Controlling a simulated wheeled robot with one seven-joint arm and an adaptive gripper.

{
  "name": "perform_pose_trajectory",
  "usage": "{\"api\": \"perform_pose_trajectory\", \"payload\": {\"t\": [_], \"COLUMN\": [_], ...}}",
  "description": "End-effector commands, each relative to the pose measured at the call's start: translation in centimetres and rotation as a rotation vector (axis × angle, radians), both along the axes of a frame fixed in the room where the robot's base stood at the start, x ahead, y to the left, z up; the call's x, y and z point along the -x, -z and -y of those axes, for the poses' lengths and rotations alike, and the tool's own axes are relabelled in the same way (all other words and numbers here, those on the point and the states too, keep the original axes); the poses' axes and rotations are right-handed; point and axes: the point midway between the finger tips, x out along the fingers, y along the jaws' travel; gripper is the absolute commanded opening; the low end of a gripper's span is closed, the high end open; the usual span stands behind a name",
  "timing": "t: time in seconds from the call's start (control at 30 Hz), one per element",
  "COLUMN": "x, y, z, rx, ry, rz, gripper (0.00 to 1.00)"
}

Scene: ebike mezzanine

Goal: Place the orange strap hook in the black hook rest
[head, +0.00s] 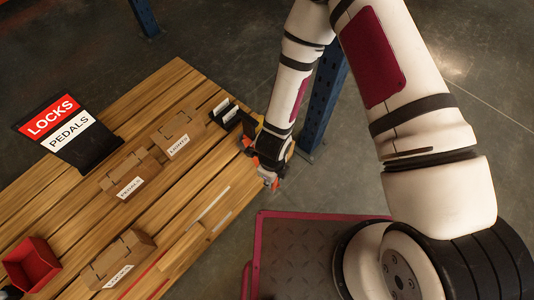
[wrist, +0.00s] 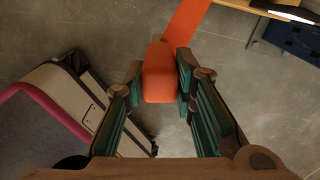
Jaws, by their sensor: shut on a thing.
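My gripper (wrist: 160,88) is shut on the orange strap hook (wrist: 158,80), a blocky orange piece between the two teal-padded fingers. A flat orange strap (wrist: 187,22) runs from it toward the top of the wrist view. In the head view my gripper (head: 267,180) points down just off the right edge of the wooden table, with a little orange showing at it. A black holder (head: 224,114) with white labels stands at the table's far right corner, left of my gripper. I cannot tell whether it is the black hook rest.
The wooden table (head: 195,205) carries cardboard boxes (head: 127,182), a red bin (head: 31,262) and a LOCKS/PEDALS sign (head: 68,128). A blue post (head: 323,100) stands behind my arm. Bare concrete floor lies below my gripper in the wrist view.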

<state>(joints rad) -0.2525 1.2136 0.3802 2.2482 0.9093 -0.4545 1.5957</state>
Motion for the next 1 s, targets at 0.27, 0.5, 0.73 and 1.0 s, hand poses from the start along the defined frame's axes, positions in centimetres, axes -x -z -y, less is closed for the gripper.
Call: {"api": "perform_pose_trajectory", "payload": {"t": [0.27,0.5,0.73,1.0], "x": [1.9,-3.4,-8.2,-10.8], "y": [1.3,1.7,2.0,2.2], "z": [-0.5,-1.3,-1.9,-2.3], "rx": [0.0,-0.002,0.0,0.001], "ry": [0.174,0.176,0.172,0.167], "rz": [0.006,0.013,0.012,0.009], "gripper": [0.0,0.0,0.0,0.0]}}
